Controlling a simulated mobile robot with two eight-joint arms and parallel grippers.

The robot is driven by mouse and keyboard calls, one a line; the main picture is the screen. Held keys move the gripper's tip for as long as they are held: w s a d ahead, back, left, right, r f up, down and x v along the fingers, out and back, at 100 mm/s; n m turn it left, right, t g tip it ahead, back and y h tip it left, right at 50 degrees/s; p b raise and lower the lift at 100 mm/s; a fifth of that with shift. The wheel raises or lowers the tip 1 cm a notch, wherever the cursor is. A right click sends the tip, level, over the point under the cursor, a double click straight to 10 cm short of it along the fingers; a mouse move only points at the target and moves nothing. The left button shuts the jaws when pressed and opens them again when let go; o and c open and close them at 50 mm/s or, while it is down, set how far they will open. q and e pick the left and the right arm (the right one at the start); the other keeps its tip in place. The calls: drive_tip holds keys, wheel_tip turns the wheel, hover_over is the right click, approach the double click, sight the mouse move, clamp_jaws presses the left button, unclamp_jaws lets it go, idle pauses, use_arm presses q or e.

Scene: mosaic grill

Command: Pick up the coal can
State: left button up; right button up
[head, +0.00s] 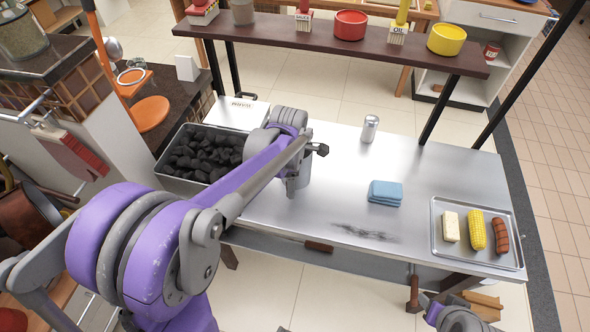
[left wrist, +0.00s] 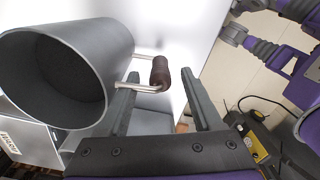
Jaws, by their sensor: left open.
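The coal can is a grey metal cylinder with a side handle, large in the left wrist view (left wrist: 85,62), its open mouth toward the camera. Its handle has a dark brown grip (left wrist: 160,73) on bent metal rods. My left gripper (left wrist: 158,80) is open, with one finger on each side of the handle; I cannot tell whether they touch it. In the head view, the left gripper (head: 292,183) is above the steel table, and my wrist hides most of the coal can (head: 304,172). Part of my right arm shows at the lower right, but its gripper is not visible.
A bin of black coal (head: 158,180) stands left of the can, beside a white box (head: 238,112). A shaker (head: 370,128), a folded blue cloth (head: 385,193) and a food tray (head: 437,250) are on the steel table (head: 335,205). A dark shelf (head: 330,40) spans the back.

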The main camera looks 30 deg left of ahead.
sight(303, 180)
use_arm(q)
wheel_tip(303, 180, down, 4)
drive_tip(key=shift+f, duration=0.1)
clamp_jaws()
idle(0.4)
idle(1.1)
